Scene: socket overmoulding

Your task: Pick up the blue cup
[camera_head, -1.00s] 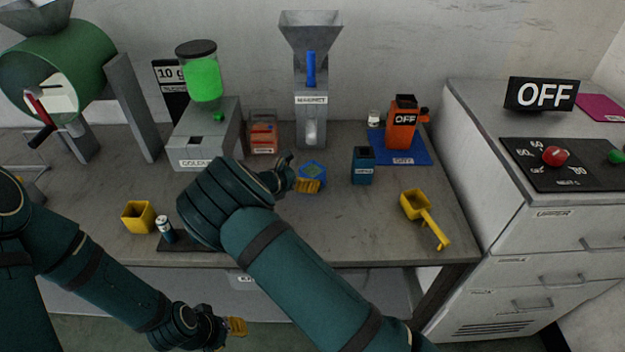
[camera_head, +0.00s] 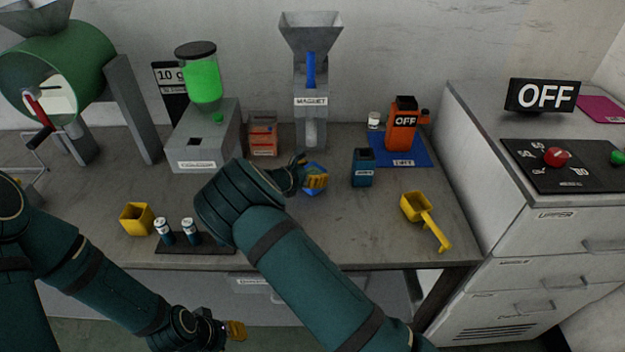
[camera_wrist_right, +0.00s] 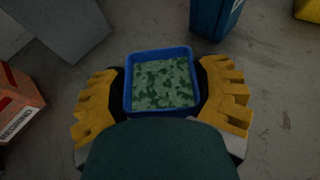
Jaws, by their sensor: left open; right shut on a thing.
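The blue cup (camera_head: 312,167) is near the middle of the table, partly hidden by my right gripper (camera_head: 317,180). In the right wrist view the cup (camera_wrist_right: 127,88) has a square rim and holds green granules. The yellow fingers of my right gripper (camera_wrist_right: 162,95) are on its two sides, shut on it. I cannot tell whether the cup touches the table. My left gripper (camera_head: 236,331) is open and empty, low in front of the table edge.
A dark blue container (camera_head: 362,168) stands close to the right of the cup. A yellow scoop (camera_head: 416,207) lies further right. The magnet hopper (camera_head: 311,100) stands behind. A yellow cup (camera_head: 136,218) and a black tray (camera_head: 205,247) with two small cylinders are left.

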